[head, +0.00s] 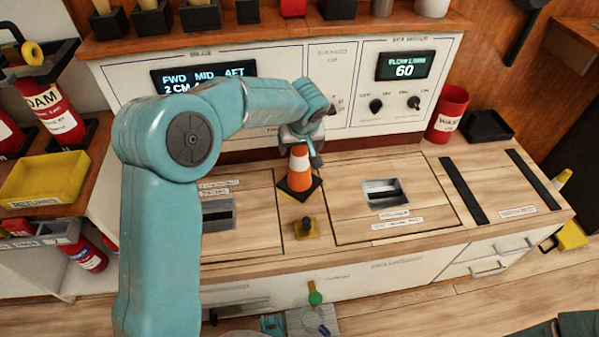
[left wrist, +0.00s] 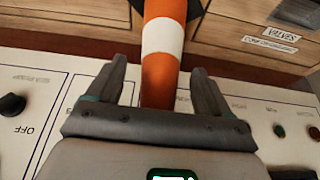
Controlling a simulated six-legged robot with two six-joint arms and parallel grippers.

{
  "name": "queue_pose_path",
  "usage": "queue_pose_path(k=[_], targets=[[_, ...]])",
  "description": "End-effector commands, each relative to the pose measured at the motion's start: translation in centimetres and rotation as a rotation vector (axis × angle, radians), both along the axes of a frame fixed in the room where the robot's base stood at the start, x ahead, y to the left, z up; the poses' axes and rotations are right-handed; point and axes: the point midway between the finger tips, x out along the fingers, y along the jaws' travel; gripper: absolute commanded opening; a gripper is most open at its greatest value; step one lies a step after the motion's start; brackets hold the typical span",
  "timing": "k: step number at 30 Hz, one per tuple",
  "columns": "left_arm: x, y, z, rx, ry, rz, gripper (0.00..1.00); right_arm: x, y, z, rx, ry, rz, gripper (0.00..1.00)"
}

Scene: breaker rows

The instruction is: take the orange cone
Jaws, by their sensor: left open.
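The orange cone (head: 299,172) with a white band and dark square base stands upright on the wooden counter, below the panel. My left gripper (head: 304,140) is at the cone's top in the head view, and its arm hides part of the panel. In the left wrist view the cone (left wrist: 162,55) rises between the two open fingers of my left gripper (left wrist: 155,90). I cannot tell whether either finger touches it.
Recessed handles (head: 385,194) are set in the counter lids on both sides. A small knob on a yellow plate (head: 306,228) is in front of the cone. A red bin (head: 447,114) stands at the right, and a yellow tray (head: 44,179) at the left.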

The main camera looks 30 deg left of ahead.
Motion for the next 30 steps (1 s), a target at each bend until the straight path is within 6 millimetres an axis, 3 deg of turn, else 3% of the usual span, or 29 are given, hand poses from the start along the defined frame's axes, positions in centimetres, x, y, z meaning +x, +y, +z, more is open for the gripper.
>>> queue_pose_path(k=[1, 3, 10, 15, 18, 26, 30], targets=[[0.3, 0.2, -1.2, 0.0, 0.003, 0.001, 0.8, 0.1, -0.1, -0.6, 0.0, -0.001, -0.003, 1.0], [0.6, 0.5, -1.9, 0.0, 0.0, 0.001, 0.8, 0.1, -0.1, -0.7, -0.001, -0.002, -0.005, 1.0], [0.6, 0.5, -1.9, 0.001, -0.001, 0.0, 0.8, 0.2, -0.1, -0.6, -0.002, -0.003, -0.006, 1.0], [0.6, 0.5, -1.9, 0.001, -0.001, 0.0, 0.25, 0.2, -0.1, -0.6, -0.002, -0.003, -0.005, 1.0], [0.6, 0.5, -1.9, 0.001, -0.001, 0.0, 0.0, 0.2, -0.1, -0.6, -0.002, -0.003, -0.005, 1.0], [0.7, 0.5, -1.6, 0.0, -0.002, 0.001, 0.0, 0.1, -0.1, -0.5, -0.001, -0.003, -0.004, 1.0], [0.7, 0.5, 0.4, 0.001, -0.005, 0.0, 0.0, 0.0, 0.0, 0.3, 0.0, 0.0, 0.0, 1.0]])
